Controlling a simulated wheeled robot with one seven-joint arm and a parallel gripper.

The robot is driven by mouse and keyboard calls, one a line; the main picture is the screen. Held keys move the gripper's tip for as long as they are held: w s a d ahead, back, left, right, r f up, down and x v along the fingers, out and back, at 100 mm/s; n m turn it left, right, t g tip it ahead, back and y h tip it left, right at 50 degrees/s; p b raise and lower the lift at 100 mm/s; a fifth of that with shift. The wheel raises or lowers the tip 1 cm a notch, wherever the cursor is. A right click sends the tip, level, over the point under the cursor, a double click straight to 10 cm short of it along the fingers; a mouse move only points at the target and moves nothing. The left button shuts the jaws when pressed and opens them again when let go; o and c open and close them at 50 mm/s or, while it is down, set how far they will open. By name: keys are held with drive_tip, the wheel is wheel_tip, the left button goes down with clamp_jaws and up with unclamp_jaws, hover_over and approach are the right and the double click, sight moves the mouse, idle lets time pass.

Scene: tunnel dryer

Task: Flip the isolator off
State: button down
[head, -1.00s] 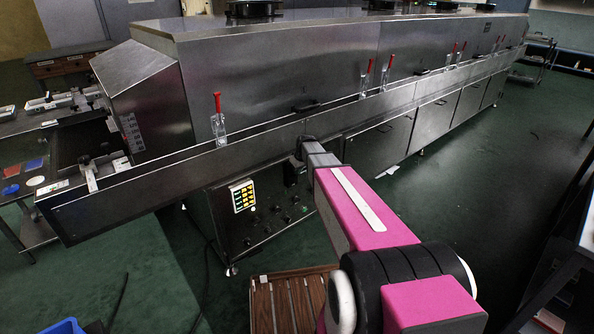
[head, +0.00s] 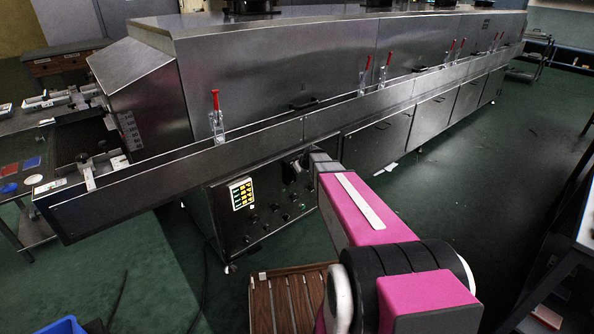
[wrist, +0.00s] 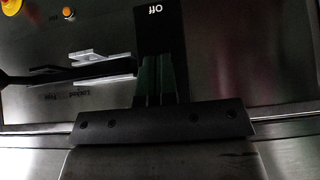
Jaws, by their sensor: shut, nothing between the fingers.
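The isolator shows in the wrist view as a black plate (wrist: 158,22) with the word "Off" upside down on it. My gripper (wrist: 153,62) is directly in front of this plate, its fingers together and empty. The fingers cover the lower part of the plate, and I cannot make out the isolator's handle or whether they touch it. In the head view the isolator is a small dark box (head: 289,171) on the dryer's front panel, beside my wrist. My fingertips are hidden there.
The wrist view shows an orange button (wrist: 68,13), a yellow and red button (wrist: 11,5) and a pale metal bracket (wrist: 96,56) on the panel. A yellow-lit keypad (head: 242,193) is left of the isolator. The steel conveyor trough (head: 240,150) runs above; a slatted wooden platform (head: 290,300) lies below.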

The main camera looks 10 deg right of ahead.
drive_tip(key=shift+s+f+t+y, duration=0.15)
drive_tip(key=shift+f+t+y, duration=0.25)
drive_tip(key=shift+t, duration=0.2)
drive_tip(key=shift+d+f+t, duration=0.1)
drive_tip(key=shift+f+t, duration=0.05)
drive_tip(key=shift+t, duration=0.15)
drive_tip(key=shift+s+d+f, duration=0.1)
drive_tip(key=shift+s+f, duration=0.1)
drive_tip(key=shift+f, duration=0.25)
drive_tip(key=shift+r, duration=0.15)
drive_tip(key=shift+r, duration=0.7)
